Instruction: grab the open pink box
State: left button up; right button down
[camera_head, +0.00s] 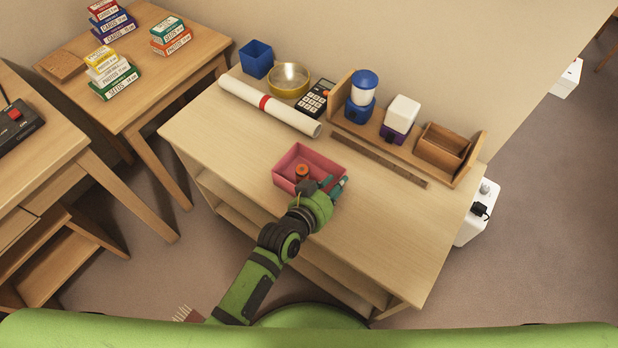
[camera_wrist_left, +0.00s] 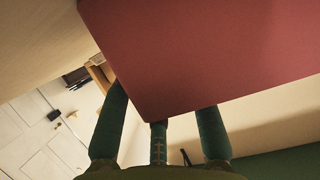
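The open pink box (camera_head: 291,158) sits on the desk near its front edge. A small dark cylinder with an orange top (camera_head: 302,171) stands inside it. My left gripper (camera_head: 336,186) is at the box's front right side, with its teal fingers by the right wall. In the left wrist view a large pink face of the box (camera_wrist_left: 205,50) fills the upper right. The fingers (camera_wrist_left: 160,125) reach up to its lower edge, and some tips look hidden behind it. I cannot tell whether they press on the wall. My right gripper is not in view.
Behind the box lie a rolled white paper (camera_head: 240,99) with a red band, a calculator (camera_head: 316,98) and a brown ruler (camera_head: 378,160). A wooden rack (camera_head: 470,165) holds containers at the back right. The desk's right front is clear.

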pick_arm(q)
grip_shut()
jog(key=shift+w, duration=0.1)
jog(key=shift+r, duration=0.15)
